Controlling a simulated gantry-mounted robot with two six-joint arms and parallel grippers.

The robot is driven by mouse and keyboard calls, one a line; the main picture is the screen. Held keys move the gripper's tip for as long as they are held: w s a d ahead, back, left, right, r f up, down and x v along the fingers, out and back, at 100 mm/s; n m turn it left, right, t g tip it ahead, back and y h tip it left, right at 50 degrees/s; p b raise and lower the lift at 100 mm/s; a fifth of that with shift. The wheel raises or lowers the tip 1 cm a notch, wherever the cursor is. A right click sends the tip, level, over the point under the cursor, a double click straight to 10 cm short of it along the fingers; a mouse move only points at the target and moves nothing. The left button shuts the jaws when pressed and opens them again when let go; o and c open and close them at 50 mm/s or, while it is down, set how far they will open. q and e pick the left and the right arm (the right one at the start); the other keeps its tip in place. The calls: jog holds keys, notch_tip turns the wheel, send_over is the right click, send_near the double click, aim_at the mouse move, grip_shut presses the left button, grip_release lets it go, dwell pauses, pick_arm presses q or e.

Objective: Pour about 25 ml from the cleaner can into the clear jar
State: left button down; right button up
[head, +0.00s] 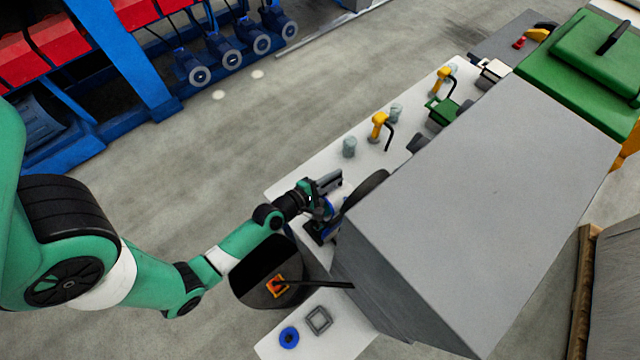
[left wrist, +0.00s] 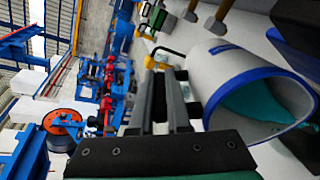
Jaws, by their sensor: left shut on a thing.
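My left gripper (head: 328,184) reaches over the white bench, and its fingers show in the left wrist view (left wrist: 168,108). It is shut on the cleaner can, a white cylinder with a blue rim (left wrist: 222,46) right beside the fingers. The can's open mouth shows teal inside; its exact tilt is hard to tell. In the head view the can is largely hidden, with blue parts just below the gripper. Two small grey-green cylinders (head: 349,147) (head: 395,112) stand farther along the bench. I cannot tell whether either is the clear jar. My right gripper is not in view.
A large grey box-shaped body (head: 480,190) covers the bench's right side. A blue ring (head: 289,337) and a grey square frame (head: 319,319) lie at the near end.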

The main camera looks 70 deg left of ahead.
pick_arm(q)
jog(key=shift+w+a, duration=0.1)
jog(key=shift+a, duration=0.05)
jog(key=shift+w+a, duration=0.15)
jog(key=shift+a, duration=0.1)
jog(key=shift+w+a+b, duration=0.15)
jog(key=shift+a+b, duration=0.25)
jog(key=shift+a, duration=0.05)
jog(key=shift+r, duration=0.1)
jog(key=shift+r+t+b, duration=0.1)
jog(key=shift+t+b, duration=0.2)
jog(key=shift+b, duration=0.35)
dwell(0.5)
jog(key=shift+r+b, duration=0.15)
jog(key=shift+b, duration=0.4)
dwell(0.4)
